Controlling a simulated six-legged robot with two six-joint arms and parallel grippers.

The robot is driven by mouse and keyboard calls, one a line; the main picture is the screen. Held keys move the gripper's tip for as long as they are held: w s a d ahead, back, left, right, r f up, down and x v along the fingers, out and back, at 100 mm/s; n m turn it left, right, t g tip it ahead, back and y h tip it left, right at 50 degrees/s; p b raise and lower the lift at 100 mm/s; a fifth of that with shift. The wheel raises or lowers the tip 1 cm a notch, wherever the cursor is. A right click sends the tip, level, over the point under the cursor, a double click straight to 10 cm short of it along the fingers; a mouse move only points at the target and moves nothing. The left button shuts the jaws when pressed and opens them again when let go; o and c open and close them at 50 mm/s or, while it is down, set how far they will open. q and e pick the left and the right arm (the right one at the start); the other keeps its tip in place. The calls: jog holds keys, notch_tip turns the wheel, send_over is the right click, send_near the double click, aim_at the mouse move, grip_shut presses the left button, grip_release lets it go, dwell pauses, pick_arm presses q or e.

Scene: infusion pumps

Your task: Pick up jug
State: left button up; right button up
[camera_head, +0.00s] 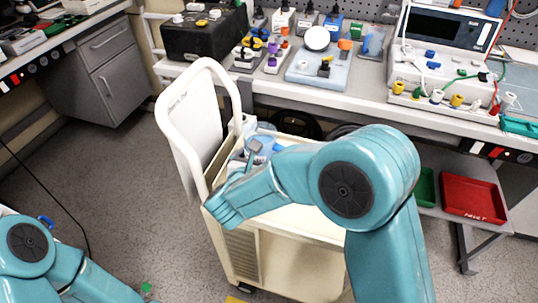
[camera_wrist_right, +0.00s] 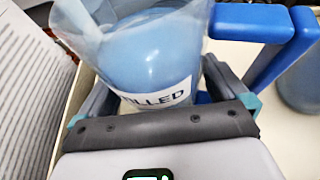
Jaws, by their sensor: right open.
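A translucent jug (camera_wrist_right: 150,55) with blue contents, a blue handle (camera_wrist_right: 255,25) and a label ending in "LLED" stands close in front of my right gripper in the right wrist view. My right gripper (camera_wrist_right: 152,85) is open, with one finger on each side of the jug's body. I cannot tell whether the fingers touch it. In the head view the blue of the jug (camera_head: 262,145) shows on the cream cart (camera_head: 245,262), partly hidden by my right gripper (camera_head: 248,158) and arm. My left arm shows at the lower left; its gripper is out of view.
A second bluish container (camera_wrist_right: 302,92) stands at the right in the wrist view. The cart's tall white handle panel (camera_head: 188,115) rises beside my right gripper. A workbench (camera_head: 345,100) with devices stands behind; a red bin (camera_head: 472,198) sits below it.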

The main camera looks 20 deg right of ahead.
pick_arm(q)
jog(key=shift+w+d, duration=0.3)
jog(key=shift+w, duration=0.05)
pick_arm(e)
jog(key=shift+w+d+f, duration=0.1)
jog(key=shift+w, duration=0.05)
jog(key=c, duration=1.6)
pick_arm(q)
jog(key=shift+d+p+v, duration=0.25)
jog(key=shift+p+v, duration=0.85)
jog(key=shift+v, duration=0.05)
pick_arm(e)
notch_tip(320, 180, up, 20)
